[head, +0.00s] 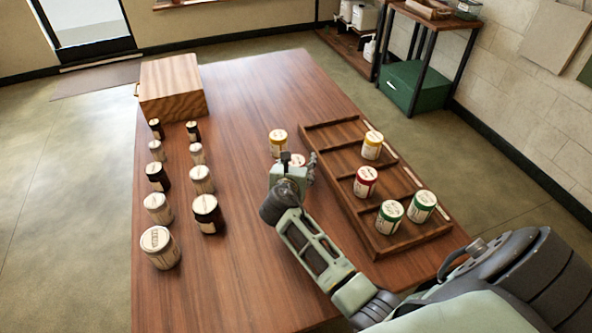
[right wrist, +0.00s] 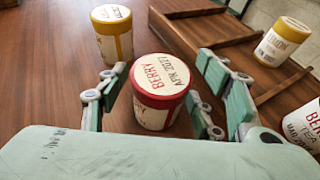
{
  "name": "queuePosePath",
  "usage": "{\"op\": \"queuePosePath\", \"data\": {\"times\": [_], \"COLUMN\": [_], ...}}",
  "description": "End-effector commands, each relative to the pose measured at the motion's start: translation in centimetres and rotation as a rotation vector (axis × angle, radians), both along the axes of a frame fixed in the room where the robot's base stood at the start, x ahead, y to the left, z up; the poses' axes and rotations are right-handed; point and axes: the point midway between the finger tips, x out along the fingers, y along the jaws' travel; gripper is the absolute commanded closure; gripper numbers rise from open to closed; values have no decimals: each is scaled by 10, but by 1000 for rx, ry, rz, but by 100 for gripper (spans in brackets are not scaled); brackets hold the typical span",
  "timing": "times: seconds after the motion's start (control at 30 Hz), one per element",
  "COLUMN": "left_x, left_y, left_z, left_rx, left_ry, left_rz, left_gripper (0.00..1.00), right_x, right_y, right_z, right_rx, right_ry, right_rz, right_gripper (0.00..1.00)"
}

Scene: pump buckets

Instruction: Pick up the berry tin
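The berry tin (right wrist: 160,85) has a red-rimmed lid reading BERRY and APR 2027. It stands upright on the wooden table (head: 235,95), and in the head view its top (head: 298,159) shows partly behind my right gripper (head: 299,173). In the right wrist view that gripper (right wrist: 155,95) is open, with its fingers on either side of the tin. A gap shows at the left finger; contact on the right side is unclear. Another red-lidded tin (head: 365,182) stands in the divided tray (head: 349,218). My left gripper is out of view.
A yellow tin (head: 278,141) stands just beyond the berry tin. The tray, to the right, also holds a yellow tin (head: 372,146) and two green tins (head: 390,217). Several jars (head: 160,248) and a wooden box (head: 172,88) occupy the left side. The table's middle is clear.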

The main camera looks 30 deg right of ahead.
Motion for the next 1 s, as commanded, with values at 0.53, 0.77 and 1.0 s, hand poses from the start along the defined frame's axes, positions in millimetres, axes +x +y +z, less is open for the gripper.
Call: {"op": "queuePosePath", "data": {"times": [0.53,0.77,1.0], "left_x": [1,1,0], "left_y": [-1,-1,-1], "left_z": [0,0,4], "left_rx": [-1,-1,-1], "left_ry": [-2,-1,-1], "left_rz": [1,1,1], "left_gripper": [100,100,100], "right_x": [0,0,1], "right_y": [0,0,0], "right_z": [1,3,27], "right_rx": [-1,0,-2], "right_ry": [-1,-2,-5], "right_rz": [0,1,0], "right_gripper": [87,87,87]}}
